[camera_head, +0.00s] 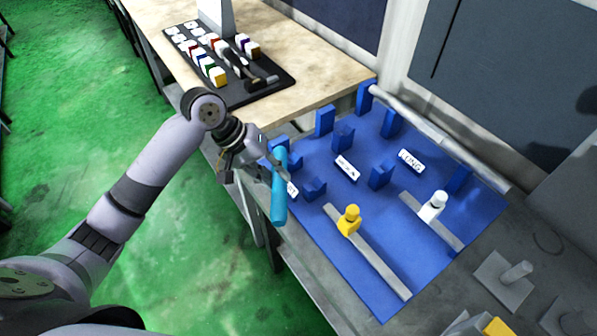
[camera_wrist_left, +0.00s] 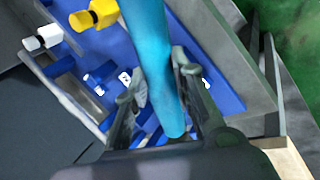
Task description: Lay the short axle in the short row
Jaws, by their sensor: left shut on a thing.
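My left gripper (camera_head: 272,170) is shut on a cyan cylindrical axle (camera_head: 279,203), held near the left edge of the blue board (camera_head: 345,262). In the left wrist view the axle (camera_wrist_left: 153,62) runs between the two fingers (camera_wrist_left: 160,88). Several blue rests (camera_head: 381,174) stand on the board in rows with white labels. One label reads LONG (camera_head: 411,161). The middle label (camera_head: 347,168) is too small to read. The label nearest the axle (camera_head: 292,189) is partly hidden. A blue rest (camera_head: 315,188) stands just right of the axle. My right gripper is not in view.
A yellow-topped slide (camera_head: 349,220) and a white-topped slide (camera_head: 437,204) lie on the board's front part. A long grey cylinder (camera_head: 440,136) lies along the back. A wooden table (camera_head: 300,60) with a black tray of coloured blocks (camera_head: 258,93) stands behind.

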